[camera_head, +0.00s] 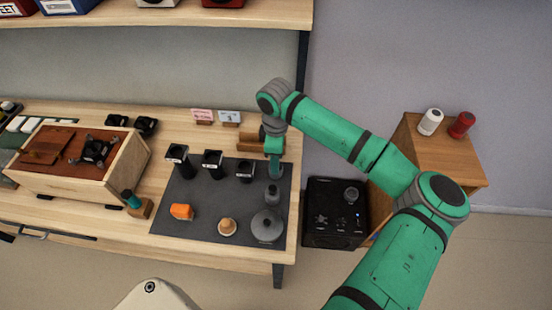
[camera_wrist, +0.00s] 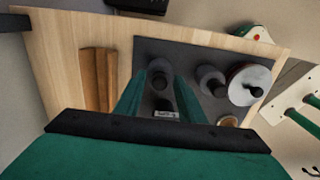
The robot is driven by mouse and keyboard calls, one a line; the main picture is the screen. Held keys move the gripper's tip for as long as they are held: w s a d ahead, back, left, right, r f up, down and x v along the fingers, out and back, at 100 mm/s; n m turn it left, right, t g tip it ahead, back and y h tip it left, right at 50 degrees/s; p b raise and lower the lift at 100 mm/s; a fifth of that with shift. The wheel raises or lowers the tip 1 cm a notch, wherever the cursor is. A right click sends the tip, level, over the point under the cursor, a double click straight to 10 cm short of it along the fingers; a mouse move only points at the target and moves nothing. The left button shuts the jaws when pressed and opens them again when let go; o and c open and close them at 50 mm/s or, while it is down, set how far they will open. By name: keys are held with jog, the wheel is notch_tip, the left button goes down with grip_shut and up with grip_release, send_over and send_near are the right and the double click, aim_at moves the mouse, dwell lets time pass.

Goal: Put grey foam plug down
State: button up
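My gripper (camera_head: 275,168) points down over the back right part of the dark mat (camera_head: 200,195). In the wrist view its two green fingers (camera_wrist: 161,80) close in on a dark grey round piece (camera_wrist: 158,66), which looks like the grey foam plug. The fingers hide its sides. In the head view the plug is not clearly visible behind the fingers, and I cannot tell whether it touches the mat.
In front of the gripper stand a small grey knobbed piece (camera_head: 272,194) and a larger grey knobbed disc (camera_head: 267,226). Several black stands (camera_head: 213,163) are to the left. An orange piece (camera_head: 181,212) and a tan piece (camera_head: 227,227) lie forward. A wooden block (camera_head: 249,142) is behind.

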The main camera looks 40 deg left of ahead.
jog(key=shift+r, duration=0.1)
notch_tip(320, 180, up, 12)
dwell(0.5)
dwell(0.5)
